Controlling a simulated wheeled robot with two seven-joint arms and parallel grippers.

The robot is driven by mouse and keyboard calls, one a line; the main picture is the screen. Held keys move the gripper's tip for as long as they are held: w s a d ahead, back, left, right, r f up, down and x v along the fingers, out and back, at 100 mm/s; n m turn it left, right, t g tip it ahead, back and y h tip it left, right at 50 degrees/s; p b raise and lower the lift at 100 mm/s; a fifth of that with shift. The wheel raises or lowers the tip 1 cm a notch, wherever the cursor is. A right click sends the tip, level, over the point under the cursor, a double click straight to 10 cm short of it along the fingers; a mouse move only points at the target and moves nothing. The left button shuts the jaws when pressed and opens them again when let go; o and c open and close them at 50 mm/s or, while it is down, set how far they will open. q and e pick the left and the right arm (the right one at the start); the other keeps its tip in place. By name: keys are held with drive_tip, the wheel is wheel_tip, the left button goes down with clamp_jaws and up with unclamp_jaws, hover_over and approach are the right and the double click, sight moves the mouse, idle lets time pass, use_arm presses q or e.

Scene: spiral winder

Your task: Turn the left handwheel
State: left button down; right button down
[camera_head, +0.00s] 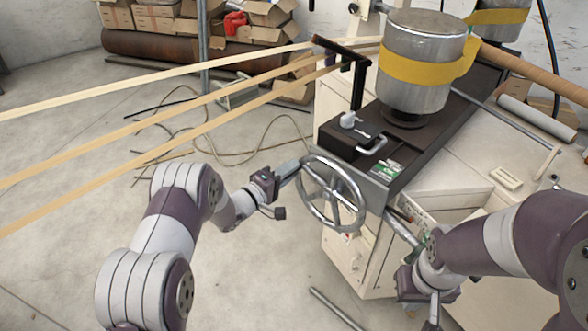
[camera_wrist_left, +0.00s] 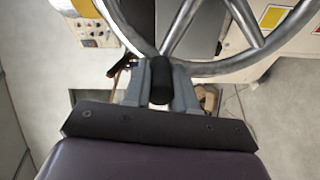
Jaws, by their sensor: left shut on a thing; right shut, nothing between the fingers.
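The left handwheel (camera_head: 356,196) is a spoked metal wheel on the front left of the machine. Its rim and spokes fill the top of the left wrist view (camera_wrist_left: 222,70). My left gripper (camera_head: 292,167) is at the wheel's upper left rim. In the left wrist view, its fingers (camera_wrist_left: 160,84) are shut on the wheel's black handle (camera_wrist_left: 160,82). My right gripper (camera_head: 434,314) is shut and empty, pointing down in front of the machine, to the right of and below the wheel. Its tips are near the lower picture edge.
The winder machine (camera_head: 440,140) carries a metal drum with a yellow band (camera_head: 420,68). Wooden strips (camera_head: 150,118) stretch leftward from it. Cables (camera_head: 235,150) lie on the floor. Boxes (camera_head: 165,18) stand at the back. A metal bar (camera_head: 335,308) lies low in front.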

use_arm(q)
wheel_tip(320, 180, down, 8)
drive_tip(key=n+b, duration=0.2)
drive_tip(key=n, duration=0.6)
drive_tip(key=shift+w+a+n, duration=0.25)
drive_tip(key=shift+a+n, duration=0.05)
drive_tip(key=shift+f, duration=0.1)
drive_tip(key=c, duration=0.9)
unclamp_jaws()
drive_tip(key=v, duration=1.2)
drive_tip(key=shift+s+a, duration=0.2)
drive_tip(key=shift+s, duration=0.1)
